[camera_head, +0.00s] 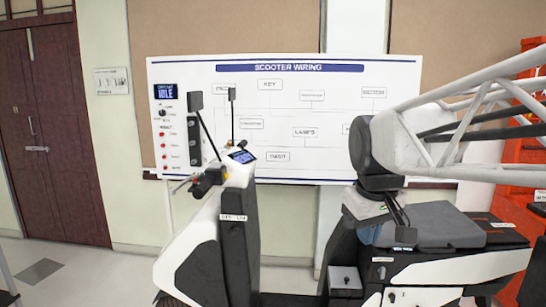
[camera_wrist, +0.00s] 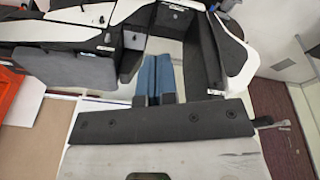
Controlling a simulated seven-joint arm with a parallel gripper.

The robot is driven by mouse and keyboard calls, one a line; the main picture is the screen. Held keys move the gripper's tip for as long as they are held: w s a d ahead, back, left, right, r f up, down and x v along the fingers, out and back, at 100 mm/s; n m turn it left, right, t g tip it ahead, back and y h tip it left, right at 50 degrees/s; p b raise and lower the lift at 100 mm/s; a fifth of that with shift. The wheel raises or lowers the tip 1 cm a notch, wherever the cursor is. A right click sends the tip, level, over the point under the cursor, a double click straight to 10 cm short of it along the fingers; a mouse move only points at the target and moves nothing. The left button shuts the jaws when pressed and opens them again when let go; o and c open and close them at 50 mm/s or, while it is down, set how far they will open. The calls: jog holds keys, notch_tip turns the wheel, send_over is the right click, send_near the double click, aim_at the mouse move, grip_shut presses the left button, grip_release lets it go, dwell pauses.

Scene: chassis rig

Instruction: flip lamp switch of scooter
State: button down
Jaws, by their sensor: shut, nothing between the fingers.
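The scooter (camera_head: 238,250) stands in the middle of the head view, white and black, with its front to the left. Its handlebar grip (camera_head: 205,184) is dark with a small red part, and a lit blue display (camera_head: 242,157) sits beside it. I cannot make out which part is the lamp switch. My gripper (camera_head: 368,237) hangs above the scooter's footwell and seat front, well right of the handlebar. In the wrist view its two blue fingers (camera_wrist: 160,64) are together and empty. The grey seat (camera_wrist: 85,68) shows left of them, the white front panel (camera_wrist: 238,55) to the right.
A white "Scooter Wiring" board (camera_head: 310,95) stands behind the scooter, with a dark "Idle" screen (camera_head: 165,91) and red buttons at its left. Two mirrors on thin stalks rise above the handlebar. A red-orange rack (camera_head: 525,180) stands at the right. The floor at left is open.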

jog(key=w+a+r+n, duration=0.3)
jog(key=w+a+r, duration=0.3)
jog(key=w, duration=0.4)
notch_tip(320, 180, up, 11)
jog(key=n, duration=1)
send_over(217, 164)
jog(key=s, duration=0.2)
jog(key=shift+s+f+g, duration=0.1)
jog(key=shift+s+g, duration=0.05)
jog(key=shift+g, duration=0.15)
jog(key=shift+a, duration=0.1)
jog(key=shift+f, duration=0.1)
jog(key=f, duration=0.4)
jog(key=w+f, duration=0.1)
jog(key=f, duration=0.4)
jog(key=w+f, duration=0.1)
jog(key=f, duration=0.3)
jog(key=shift+f, duration=0.35)
jog(key=shift+w, duration=0.15)
